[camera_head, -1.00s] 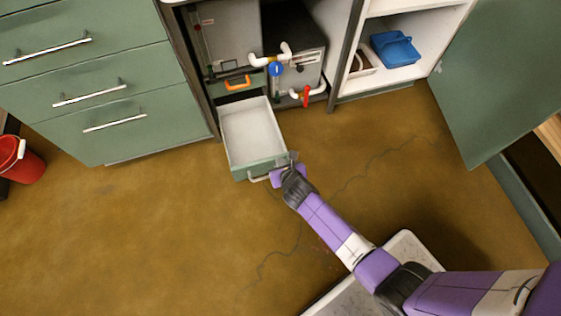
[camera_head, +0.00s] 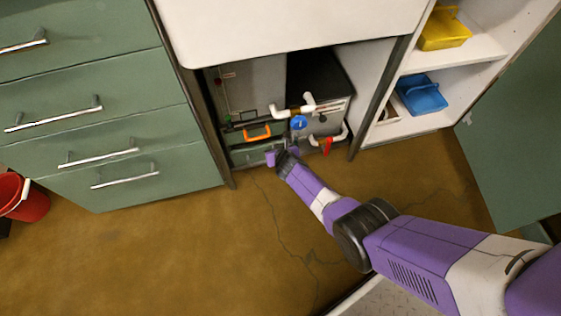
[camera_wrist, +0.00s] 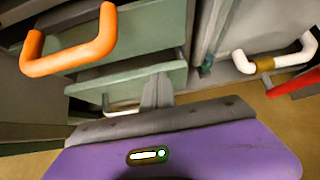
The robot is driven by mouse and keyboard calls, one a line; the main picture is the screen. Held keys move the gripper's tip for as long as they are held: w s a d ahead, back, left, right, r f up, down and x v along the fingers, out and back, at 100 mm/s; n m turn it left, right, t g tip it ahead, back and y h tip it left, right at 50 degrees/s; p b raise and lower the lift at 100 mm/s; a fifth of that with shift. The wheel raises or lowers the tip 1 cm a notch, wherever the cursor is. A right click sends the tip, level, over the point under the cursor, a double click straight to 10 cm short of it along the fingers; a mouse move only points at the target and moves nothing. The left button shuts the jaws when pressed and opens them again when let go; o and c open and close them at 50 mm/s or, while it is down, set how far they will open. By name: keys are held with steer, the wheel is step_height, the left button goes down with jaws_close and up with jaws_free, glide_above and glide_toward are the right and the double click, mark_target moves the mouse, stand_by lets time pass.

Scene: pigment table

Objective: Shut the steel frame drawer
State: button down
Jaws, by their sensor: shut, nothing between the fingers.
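The steel frame drawer (camera_head: 250,156) has a green front and sits low in the open bay under the counter. Its white inside no longer shows in the head view. In the wrist view its front (camera_wrist: 130,82) and pale bar handle (camera_wrist: 122,108) show below a panel with an orange handle (camera_wrist: 70,50). I cannot tell whether it is fully flush. My gripper (camera_head: 272,157) is shut and empty, at the right part of the drawer front. In the wrist view the fingertips (camera_wrist: 157,92) point at that front; contact is unclear.
White pipes (camera_head: 294,109) with a blue knob and a red valve lever (camera_head: 327,146) are right of the drawer. Green drawers (camera_head: 90,120) stand left, with a red bucket (camera_head: 22,198). Shelves hold blue (camera_head: 422,97) and yellow (camera_head: 445,30) trays. The floor in front is clear.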

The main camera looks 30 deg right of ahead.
steer(key=shift+w+d, duration=0.15)
steer(key=shift+w, duration=0.4)
steer(key=shift+w+d, duration=0.15)
steer(key=shift+w, duration=0.35)
steer(key=shift+w+d+r+b, duration=0.15)
steer(key=shift+w+b, duration=0.15)
steer(key=shift+w, duration=0.1)
steer(key=shift+w+r, duration=0.1)
steer(key=shift+w, duration=0.05)
steer(key=shift+s, duration=0.35)
steer(key=s+f+p+v, duration=0.2)
steer(key=p+v, duration=0.8)
steer(key=v, duration=0.2)
steer(key=shift+s+a+p, duration=0.25)
steer(key=shift+a+p, duration=0.1)
steer(key=shift+a, duration=0.1)
steer(key=shift+r, duration=0.1)
